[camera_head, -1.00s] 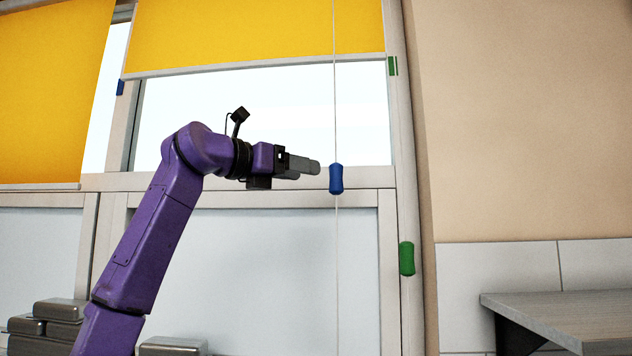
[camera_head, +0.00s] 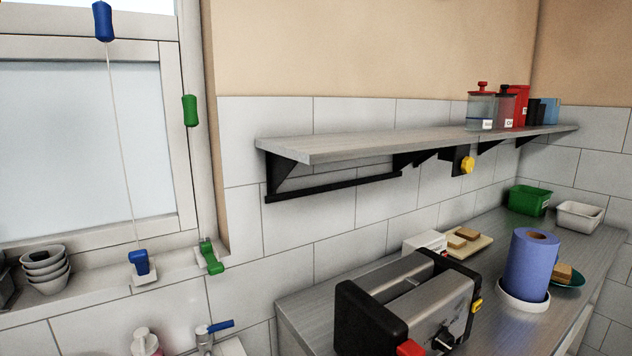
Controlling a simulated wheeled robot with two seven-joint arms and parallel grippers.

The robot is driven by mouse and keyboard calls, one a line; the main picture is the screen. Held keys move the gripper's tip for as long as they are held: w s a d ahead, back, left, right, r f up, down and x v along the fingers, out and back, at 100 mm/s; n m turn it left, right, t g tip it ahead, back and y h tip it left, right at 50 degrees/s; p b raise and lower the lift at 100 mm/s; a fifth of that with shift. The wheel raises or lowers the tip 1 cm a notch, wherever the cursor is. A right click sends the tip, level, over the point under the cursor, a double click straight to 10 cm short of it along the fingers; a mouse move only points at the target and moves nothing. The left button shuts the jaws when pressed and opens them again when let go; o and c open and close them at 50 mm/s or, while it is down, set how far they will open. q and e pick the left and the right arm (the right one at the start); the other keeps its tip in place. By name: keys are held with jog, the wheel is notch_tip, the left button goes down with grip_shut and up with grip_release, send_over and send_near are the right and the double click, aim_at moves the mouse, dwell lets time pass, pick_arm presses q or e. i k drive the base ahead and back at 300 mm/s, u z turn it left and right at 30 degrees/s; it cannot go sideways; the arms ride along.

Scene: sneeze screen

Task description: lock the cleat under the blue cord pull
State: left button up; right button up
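The blue cord pull (camera_head: 103,21) hangs on a thin white cord at the top left, in front of the window. The cord runs down to a blue cleat (camera_head: 140,263) on a pale base plate on the window sill. The blue part of the cleat stands up from its plate; I cannot tell from here whether it is locked. Neither of my grippers shows in this view.
A green cord pull (camera_head: 189,111) and a green cleat (camera_head: 209,257) are just to the right. Stacked bowls (camera_head: 45,270) stand left of the blue cleat. A tap with a blue lever (camera_head: 215,327) and a toaster (camera_head: 405,305) are below. A shelf (camera_head: 400,143) juts from the wall.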

aim_at(140, 257)
jog(key=u, duration=0.05)
jog(key=k, duration=1.2)
